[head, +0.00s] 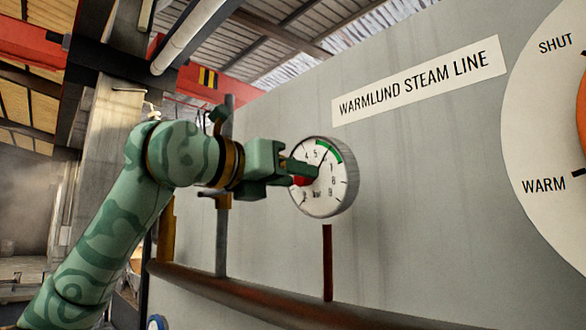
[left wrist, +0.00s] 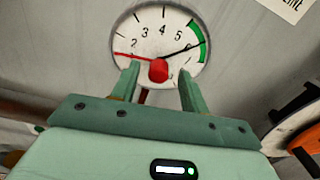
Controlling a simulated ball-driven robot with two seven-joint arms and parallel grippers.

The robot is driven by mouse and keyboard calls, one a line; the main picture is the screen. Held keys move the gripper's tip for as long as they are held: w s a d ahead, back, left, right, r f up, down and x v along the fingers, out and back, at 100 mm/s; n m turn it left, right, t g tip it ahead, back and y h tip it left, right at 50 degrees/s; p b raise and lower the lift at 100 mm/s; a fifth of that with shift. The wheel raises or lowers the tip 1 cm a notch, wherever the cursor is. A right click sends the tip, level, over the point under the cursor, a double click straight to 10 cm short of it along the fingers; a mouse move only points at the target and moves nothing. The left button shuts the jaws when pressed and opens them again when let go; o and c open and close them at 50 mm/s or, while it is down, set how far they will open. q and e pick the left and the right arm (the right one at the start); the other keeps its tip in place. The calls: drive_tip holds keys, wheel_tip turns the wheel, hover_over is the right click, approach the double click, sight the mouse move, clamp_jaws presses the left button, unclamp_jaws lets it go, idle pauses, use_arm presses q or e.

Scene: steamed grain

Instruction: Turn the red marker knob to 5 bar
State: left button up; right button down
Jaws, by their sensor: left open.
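The round white pressure gauge (head: 336,196) with a green arc is on the grey panel, and it also shows in the left wrist view (left wrist: 150,22). In the head view the knob (head: 301,181) is partly hidden by my left gripper (head: 302,172). That gripper is open, with one finger on each side of the knob and visible gaps. My right gripper is not in view.
A large white dial plate (head: 532,130) marked SHUT and WARM, with an orange part, stands at the right. A label (head: 420,80) reads WARMLUND STEAM LINE. A rusty pipe (head: 250,298) runs below the gauge. The panel between gauge and dial plate is clear.

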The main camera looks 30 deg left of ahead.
use_arm(q)
drive_tip(key=shift+w, duration=0.5)
drive_tip(key=shift+s+d, duration=0.1)
drive_tip(key=shift+s, duration=0.05)
drive_tip(key=c, duration=0.3)
clamp_jaws()
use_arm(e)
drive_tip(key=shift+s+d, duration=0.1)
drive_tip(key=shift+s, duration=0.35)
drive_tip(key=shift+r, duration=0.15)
